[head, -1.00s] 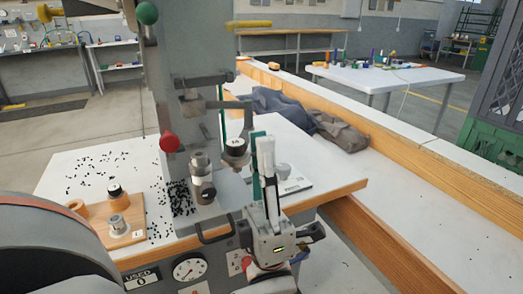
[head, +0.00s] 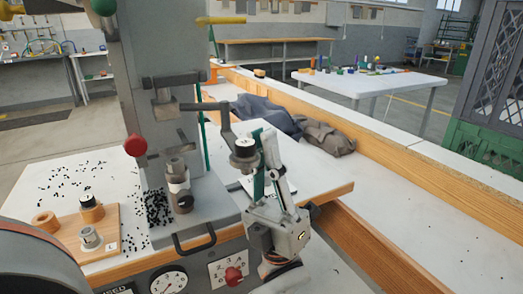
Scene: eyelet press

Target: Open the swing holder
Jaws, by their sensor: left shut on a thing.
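The press (head: 150,90) stands on the white-topped table, with a tall grey column. Its swing holder (head: 243,150), a dark cup with a white-marked top, hangs on a dark swing arm (head: 205,106) that reaches out to the right of the column. The holder is well to the right of the lower die post (head: 178,185), not above it. My left gripper (head: 261,148) points upward beside the holder and is shut on it at its right side. The exact contact is partly hidden by the fingers. My right gripper is not in view.
A red knob (head: 135,145) sticks out from the column. Small black eyelets (head: 155,207) lie scattered by the press. A wooden block (head: 75,235) with cups is at the left. Grey cloth (head: 265,112) lies behind. A dark handle (head: 195,240) and gauge (head: 168,281) are at the front.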

